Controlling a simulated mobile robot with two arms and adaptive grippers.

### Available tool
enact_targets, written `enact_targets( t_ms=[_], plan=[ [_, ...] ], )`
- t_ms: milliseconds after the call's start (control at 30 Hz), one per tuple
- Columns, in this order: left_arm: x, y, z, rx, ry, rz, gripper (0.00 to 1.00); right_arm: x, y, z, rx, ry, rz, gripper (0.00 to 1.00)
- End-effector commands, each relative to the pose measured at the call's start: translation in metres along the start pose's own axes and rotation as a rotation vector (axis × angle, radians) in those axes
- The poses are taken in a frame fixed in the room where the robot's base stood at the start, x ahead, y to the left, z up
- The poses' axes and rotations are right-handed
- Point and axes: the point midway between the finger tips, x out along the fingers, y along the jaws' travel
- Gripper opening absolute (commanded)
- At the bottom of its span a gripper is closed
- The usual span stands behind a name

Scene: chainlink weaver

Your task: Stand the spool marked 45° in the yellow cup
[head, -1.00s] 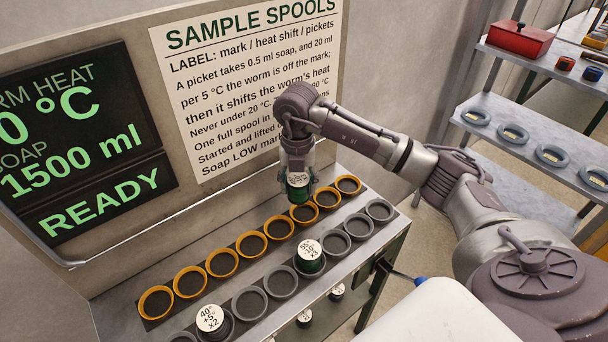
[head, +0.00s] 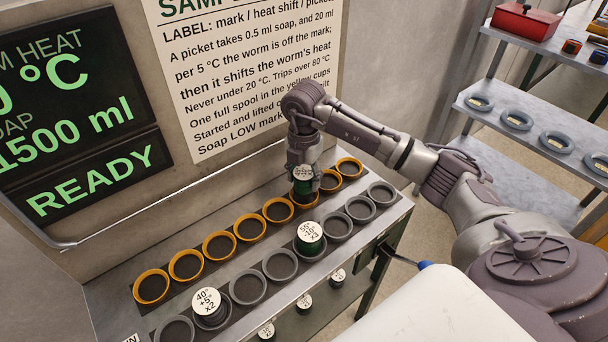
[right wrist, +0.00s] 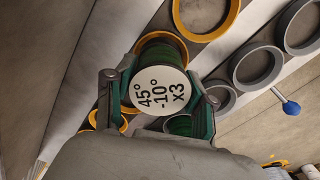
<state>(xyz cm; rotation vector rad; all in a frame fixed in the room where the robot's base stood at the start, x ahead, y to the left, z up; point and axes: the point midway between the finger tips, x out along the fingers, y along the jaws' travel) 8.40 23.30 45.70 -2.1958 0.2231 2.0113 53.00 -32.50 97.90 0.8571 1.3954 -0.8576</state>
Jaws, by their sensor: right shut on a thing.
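My right gripper (head: 303,178) is shut on a green-wound spool with a white top. In the right wrist view the gripper (right wrist: 160,98) grips the spool (right wrist: 160,92) from both sides, and its label reads 45°, -10°, x3. The spool is upright, directly over a yellow cup (head: 306,205) in the back row. Its lower end overlaps that cup's rim, which also shows behind it in the right wrist view (right wrist: 143,51). I cannot tell whether it touches the cup's bottom. My left gripper is not in view.
Other yellow cups (head: 219,246) stand empty along the back row. The grey front row holds a spool marked 40° (head: 206,301) and one marked 55° (head: 309,236). More spools (head: 305,302) stand on a lower shelf. A sign panel (head: 245,60) rises behind the cups.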

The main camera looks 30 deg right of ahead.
Motion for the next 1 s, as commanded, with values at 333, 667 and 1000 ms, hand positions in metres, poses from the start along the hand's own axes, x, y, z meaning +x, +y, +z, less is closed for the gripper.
enact_targets(
  t_ms=[333, 667, 1000],
  plan=[
    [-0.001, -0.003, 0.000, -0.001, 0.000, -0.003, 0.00, 0.000, 0.000, -0.001, -0.001, 0.000, 0.000, 0.08],
    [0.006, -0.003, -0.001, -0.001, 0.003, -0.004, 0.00, 0.010, 0.000, 0.000, -0.001, 0.000, -0.001, 0.08],
    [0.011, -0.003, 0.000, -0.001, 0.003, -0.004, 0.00, 0.018, 0.000, 0.000, -0.001, 0.000, -0.001, 0.08]
  ],
)
